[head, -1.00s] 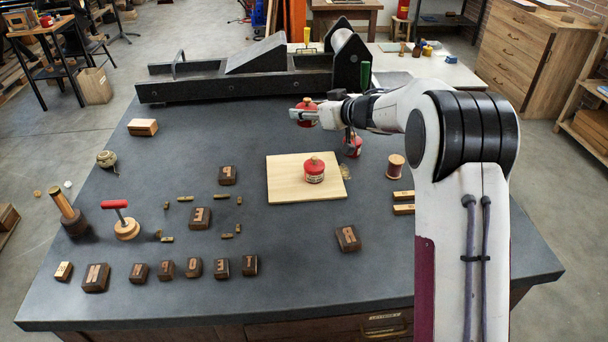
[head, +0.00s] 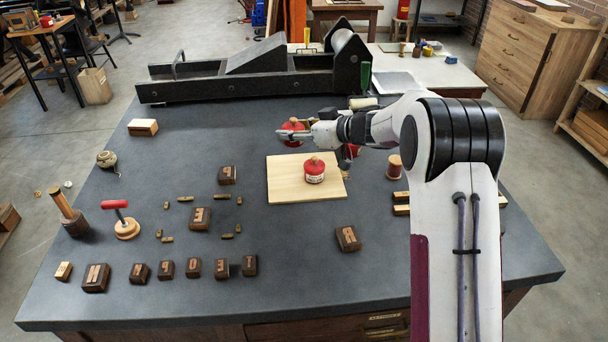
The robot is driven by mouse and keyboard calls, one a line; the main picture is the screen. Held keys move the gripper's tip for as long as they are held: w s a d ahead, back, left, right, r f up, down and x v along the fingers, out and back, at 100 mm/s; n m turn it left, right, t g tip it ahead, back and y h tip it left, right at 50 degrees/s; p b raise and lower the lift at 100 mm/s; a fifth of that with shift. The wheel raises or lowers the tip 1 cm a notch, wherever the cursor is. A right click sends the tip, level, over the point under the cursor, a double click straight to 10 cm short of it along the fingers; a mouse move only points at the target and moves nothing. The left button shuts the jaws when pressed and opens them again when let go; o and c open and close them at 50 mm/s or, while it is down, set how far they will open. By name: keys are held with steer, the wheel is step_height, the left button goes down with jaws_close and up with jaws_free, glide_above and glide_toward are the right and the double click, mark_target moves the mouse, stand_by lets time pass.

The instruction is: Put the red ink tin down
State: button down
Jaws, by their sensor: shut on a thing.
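My gripper (head: 291,133) reaches in from the right and is shut on a red ink tin (head: 293,126). The held tin appears near the back edge of the pale wooden board (head: 280,190); the view does not settle whether it hangs above the table or touches it. A second red tin (head: 315,171) with a cream label and a knob on its lid stands upright on the board. A third red tin (head: 352,150) is partly hidden behind my arm, to the right.
A long black press (head: 240,80) spans the back of the table. A wooden spool (head: 394,167) and wooden blocks (head: 401,210) lie right of the board, near my arm. Several dark letter blocks (head: 199,218) stand to the left.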

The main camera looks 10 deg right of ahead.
steer(key=shift+f, duration=3.05)
steer(key=shift+f, duration=0.1)
steer(key=shift+f, duration=1.8)
steer(key=shift+f, duration=0.15)
steer(key=c, duration=1.3)
jaws_free()
